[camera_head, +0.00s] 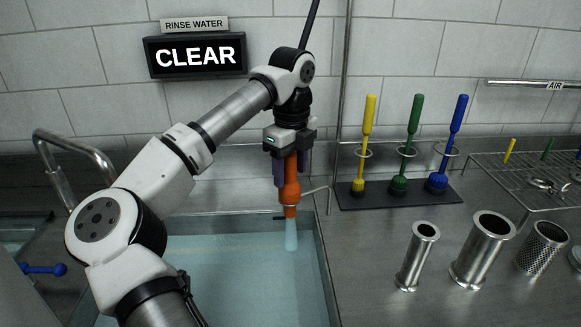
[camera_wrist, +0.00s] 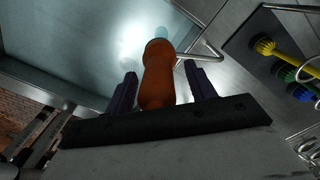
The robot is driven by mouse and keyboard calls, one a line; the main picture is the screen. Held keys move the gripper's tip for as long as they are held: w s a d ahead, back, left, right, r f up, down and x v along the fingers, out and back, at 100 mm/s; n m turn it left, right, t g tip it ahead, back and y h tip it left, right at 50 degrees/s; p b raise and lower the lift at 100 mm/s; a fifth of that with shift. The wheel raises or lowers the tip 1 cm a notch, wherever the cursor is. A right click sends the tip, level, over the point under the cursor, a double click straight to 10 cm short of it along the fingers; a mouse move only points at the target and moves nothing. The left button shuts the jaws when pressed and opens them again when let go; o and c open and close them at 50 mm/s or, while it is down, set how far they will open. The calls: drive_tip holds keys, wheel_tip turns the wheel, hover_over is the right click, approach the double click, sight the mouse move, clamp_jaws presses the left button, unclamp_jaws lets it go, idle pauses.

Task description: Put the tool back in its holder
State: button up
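An orange tool (camera_head: 291,183) hangs roughly upright above the sink at its right side. A pale blue tip or stream (camera_head: 291,235), I cannot tell which, runs down from its lower end. My gripper (camera_head: 292,170) points down with its two purple fingers on either side of the tool. In the wrist view the tool (camera_wrist: 158,80) lies between the fingers (camera_wrist: 160,85), with narrow gaps that make the gripper look open. A thin metal bracket (camera_head: 317,190) reaches from the upright pole to the tool; whether it bears the tool is hidden.
The sink (camera_head: 325,270) holds water. To its right, a dark rack (camera_head: 399,194) carries yellow, green and blue brushes. Metal cylinders (camera_head: 418,255) stand on the counter before it, and a wire rack (camera_head: 540,195) is at far right. A sign (camera_head: 195,56) reads "CLEAR"; a faucet (camera_head: 75,145) is at left.

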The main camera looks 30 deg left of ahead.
wheel_tip(320, 180, up, 14)
drive_tip(key=p, duration=0.9)
drive_tip(key=shift+d, duration=0.15)
drive_tip(key=shift+f, duration=0.2)
